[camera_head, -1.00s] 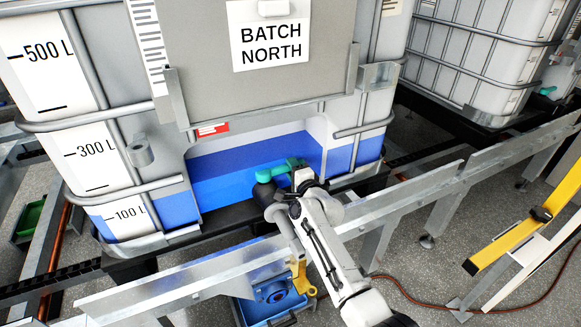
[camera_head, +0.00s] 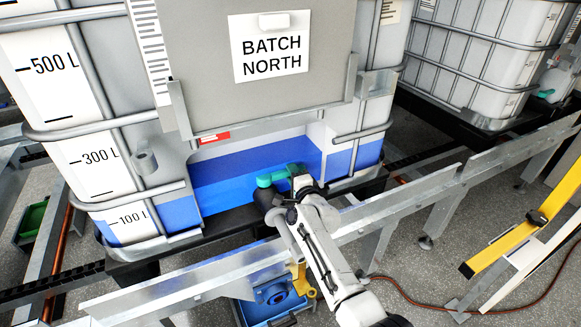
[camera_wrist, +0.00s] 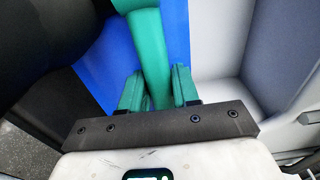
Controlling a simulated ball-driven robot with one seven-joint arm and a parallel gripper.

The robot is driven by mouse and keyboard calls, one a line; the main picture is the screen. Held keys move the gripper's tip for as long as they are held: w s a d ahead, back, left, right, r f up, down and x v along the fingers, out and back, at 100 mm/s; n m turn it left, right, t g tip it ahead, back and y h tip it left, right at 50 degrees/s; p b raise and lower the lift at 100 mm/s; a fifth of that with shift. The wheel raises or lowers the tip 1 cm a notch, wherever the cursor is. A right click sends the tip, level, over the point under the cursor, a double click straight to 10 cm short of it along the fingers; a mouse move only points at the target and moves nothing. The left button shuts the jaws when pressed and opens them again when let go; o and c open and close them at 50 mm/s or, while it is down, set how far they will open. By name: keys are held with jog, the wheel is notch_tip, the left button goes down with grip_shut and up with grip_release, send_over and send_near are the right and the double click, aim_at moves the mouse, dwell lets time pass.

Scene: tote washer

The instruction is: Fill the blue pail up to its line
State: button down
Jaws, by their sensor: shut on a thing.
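A large caged tank (camera_head: 150,190) labelled BATCH NORTH shows blue liquid (camera_head: 240,175) low in its front. A green valve handle (camera_head: 277,177) sticks out from its outlet, with a black fitting below it. My gripper (camera_head: 302,184) is at the handle's right end. In the wrist view my gripper (camera_wrist: 157,92) has its green fingers on both sides of the green handle (camera_wrist: 150,45), shut on it.
A yellow bracket (camera_head: 305,281) is beside the pail. A yellow-and-white frame (camera_head: 510,245) stands at right, near an orange hose (camera_head: 430,307). A green tray (camera_head: 33,220) lies at far left.

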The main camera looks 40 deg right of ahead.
jog(key=shift+s+a+r+m+g+h+p, duration=0.25)
jog(key=shift+h+p, duration=0.2)
jog(key=shift+p, duration=0.6)
jog(key=shift+s+r+m+g+h+p, duration=0.15)
jog(key=shift+m+h+p, duration=0.25)
jog(key=shift+p, duration=0.6)
jog(key=shift+s+f+m+h+p, duration=0.25)
jog(key=shift+s+f+h+p, duration=0.05)
jog(key=shift+f+h+p, duration=0.2)
jog(key=c, duration=0.9)
grip_release()
jog(key=shift+r, duration=0.1)
jog(key=shift+p+v, duration=2.65)
jog(key=shift+v, duration=2.8)
jog(key=shift+r, duration=0.1)
